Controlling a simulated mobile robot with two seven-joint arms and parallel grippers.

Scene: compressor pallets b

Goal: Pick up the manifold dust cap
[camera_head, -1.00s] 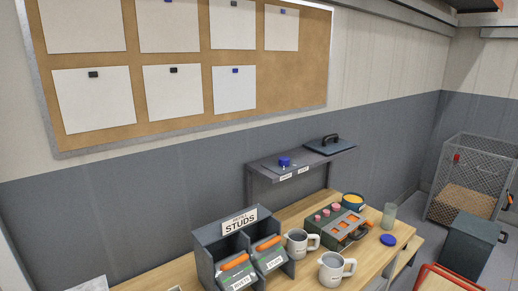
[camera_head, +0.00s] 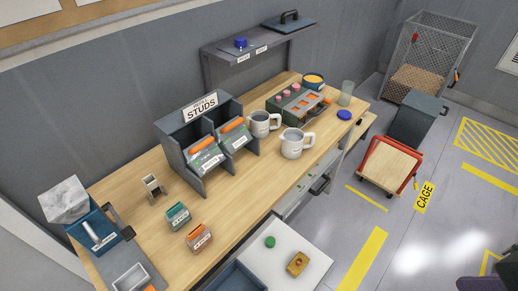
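No part is labelled as the manifold dust cap, and I cannot tell which cap it is. A round blue cap (camera_head: 344,115) lies on the wooden bench at its far right end, beside a glass. Another blue cap-like piece (camera_head: 240,42) sits on the grey wall shelf. A round green cap (camera_head: 270,242) lies on a white surface at the bottom middle, apart from a small yellow-brown block. Neither gripper shows in the view.
The wooden bench (camera_head: 140,187) holds a studs bin (camera_head: 205,140), two mugs (camera_head: 292,142), a manifold-like box with orange parts (camera_head: 300,103) and small boxes. A red-framed cart (camera_head: 388,167), a dark bin (camera_head: 418,120) and a mesh cage (camera_head: 428,50) stand right. Yellow-marked floor is open.

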